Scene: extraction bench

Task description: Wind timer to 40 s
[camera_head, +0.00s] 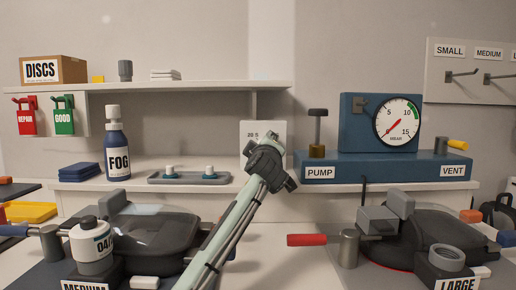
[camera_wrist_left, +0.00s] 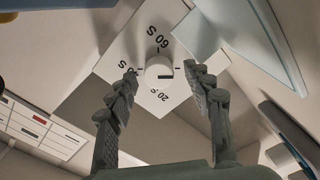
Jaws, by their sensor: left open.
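The timer is a white square panel (camera_head: 268,130) on the back wall above the shelf. In the head view its "20 S" label shows and my left gripper (camera_head: 270,163) covers its lower part. In the left wrist view the panel (camera_wrist_left: 148,95) carries a round white knob (camera_wrist_left: 157,68), with "60 S" above it and "20 S" below. A label at the left is partly hidden by a finger. A dark mark on the knob points right. My left gripper (camera_wrist_left: 165,84) is open, its fingers either side of the knob in the picture; contact is not visible. My right gripper is not in view.
A blue pump box (camera_head: 385,167) with a pressure gauge (camera_head: 397,121) stands right of the timer. A tray (camera_head: 188,181) with two small white-topped items and a FOG bottle (camera_head: 117,150) stand to the left. Two lidded dark devices (camera_head: 150,233) (camera_head: 420,238) occupy the bench front.

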